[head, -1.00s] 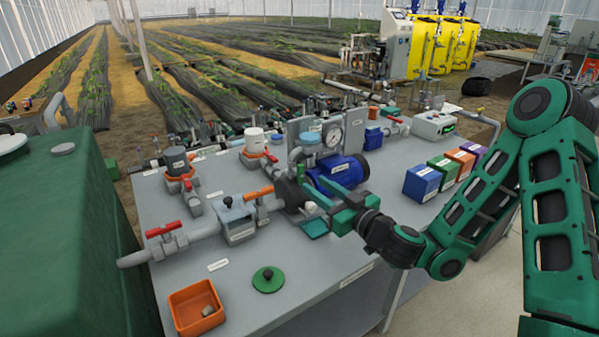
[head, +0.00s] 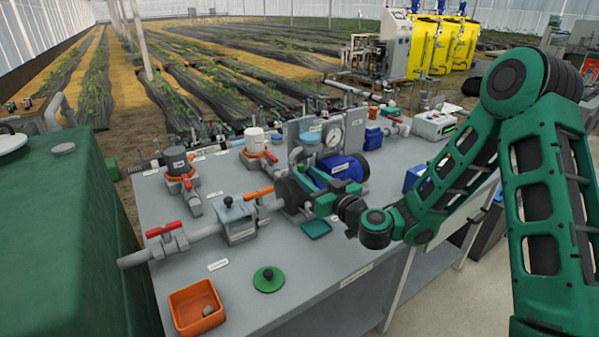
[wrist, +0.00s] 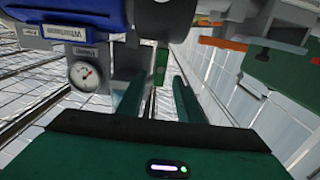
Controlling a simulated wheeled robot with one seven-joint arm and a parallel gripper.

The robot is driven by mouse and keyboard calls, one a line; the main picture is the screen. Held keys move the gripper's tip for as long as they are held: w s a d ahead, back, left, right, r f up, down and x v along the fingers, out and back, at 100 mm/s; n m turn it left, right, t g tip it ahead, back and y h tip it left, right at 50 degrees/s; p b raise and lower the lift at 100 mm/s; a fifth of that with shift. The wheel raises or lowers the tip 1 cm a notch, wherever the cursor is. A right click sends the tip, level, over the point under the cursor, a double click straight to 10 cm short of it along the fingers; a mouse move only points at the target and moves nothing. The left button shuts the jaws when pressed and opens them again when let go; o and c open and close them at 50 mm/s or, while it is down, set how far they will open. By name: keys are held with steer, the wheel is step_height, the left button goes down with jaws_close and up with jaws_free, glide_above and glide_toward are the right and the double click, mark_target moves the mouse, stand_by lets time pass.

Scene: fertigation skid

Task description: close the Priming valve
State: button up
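No label that I can read names the Priming valve, so I cannot tell which valve it is. A valve with an orange lever (head: 258,193) sits on the pipe left of the blue pump (head: 343,168). A red-levered valve (head: 163,230) is at the pipe's left end. My gripper (head: 303,200) is at the front of the pump, and its arm hides part of the pump. In the wrist view my gripper (wrist: 157,88) has its two green fingers apart. A small green part (wrist: 161,62) shows beyond and between them; no contact is visible.
An orange bin (head: 196,308) with a grey piece, a green disc (head: 268,280) and a small green dish (head: 316,228) are on the bench. A pressure gauge (head: 332,136) stands behind the pump. A large green tank (head: 65,240) stands at left. The bench's front right is clear.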

mark_target(302, 171)
steer(key=shift+x, duration=2)
jaws_close()
steer(key=shift+a, duration=0.1)
